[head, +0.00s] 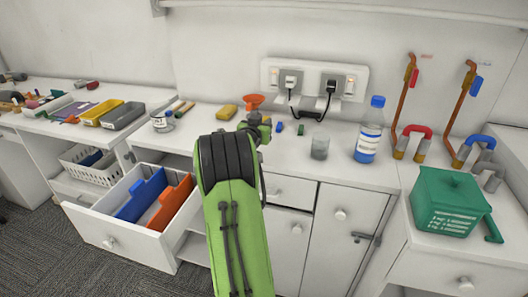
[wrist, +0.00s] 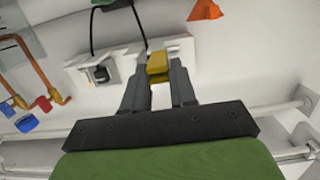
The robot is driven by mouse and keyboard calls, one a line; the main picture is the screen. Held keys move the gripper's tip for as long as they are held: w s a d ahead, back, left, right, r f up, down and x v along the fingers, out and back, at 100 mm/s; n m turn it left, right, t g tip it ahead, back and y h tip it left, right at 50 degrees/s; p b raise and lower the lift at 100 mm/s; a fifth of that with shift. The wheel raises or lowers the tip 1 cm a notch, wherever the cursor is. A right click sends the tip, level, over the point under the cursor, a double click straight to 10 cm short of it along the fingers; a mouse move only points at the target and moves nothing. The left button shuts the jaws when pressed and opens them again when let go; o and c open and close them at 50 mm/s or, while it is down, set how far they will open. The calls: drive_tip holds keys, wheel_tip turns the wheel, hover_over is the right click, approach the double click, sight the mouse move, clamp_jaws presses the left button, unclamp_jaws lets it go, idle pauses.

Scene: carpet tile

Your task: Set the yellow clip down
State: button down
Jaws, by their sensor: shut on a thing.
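My gripper (wrist: 158,72) is shut on the yellow clip (wrist: 157,62), which sits between the two grey fingertips in the wrist view. The clip shows as a small yellow block, with a little more yellow lower between the fingers. In the head view my green and black arm reaches over the counter (head: 200,133) and hides most of the gripper, and I cannot make out the clip there. I cannot tell how high the clip is above the surface.
An orange funnel (head: 253,101) and a yellow block (head: 227,112) are by my arm. A grey cup (head: 320,146), a blue-capped bottle (head: 369,130) and a green box (head: 449,202) stand rightward. A wall socket (head: 313,80) is behind. An open drawer (head: 128,238) juts out leftward.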

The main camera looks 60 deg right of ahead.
sight(262, 154)
wheel_tip(262, 154, down, 10)
drive_tip(key=b, duration=0.3)
drive_tip(key=shift+r, duration=0.15)
drive_tip(key=shift+b, duration=0.3)
drive_tip(key=c, duration=0.9)
unclamp_jaws()
drive_tip(key=shift+p, duration=0.4)
